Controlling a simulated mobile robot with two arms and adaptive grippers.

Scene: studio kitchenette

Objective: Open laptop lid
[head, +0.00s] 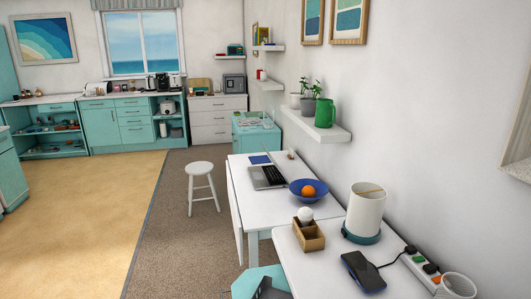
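The laptop (268,178) lies on the white table along the right wall, beyond the blue bowl. It is small in the head view, with a dark area and a paler silver strip showing. I cannot tell the angle of its lid. Neither of my grippers can be made out in the head view. A dark grey shape at the bottom edge, over a teal seat, is cut off and I cannot tell what it is.
A blue bowl (309,191) with an orange stands close to the laptop. A nearer white table holds a wooden box (308,236), a white lamp (365,212) and a phone (362,271). A white stool (202,186) stands left of the tables. The floor further left is clear.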

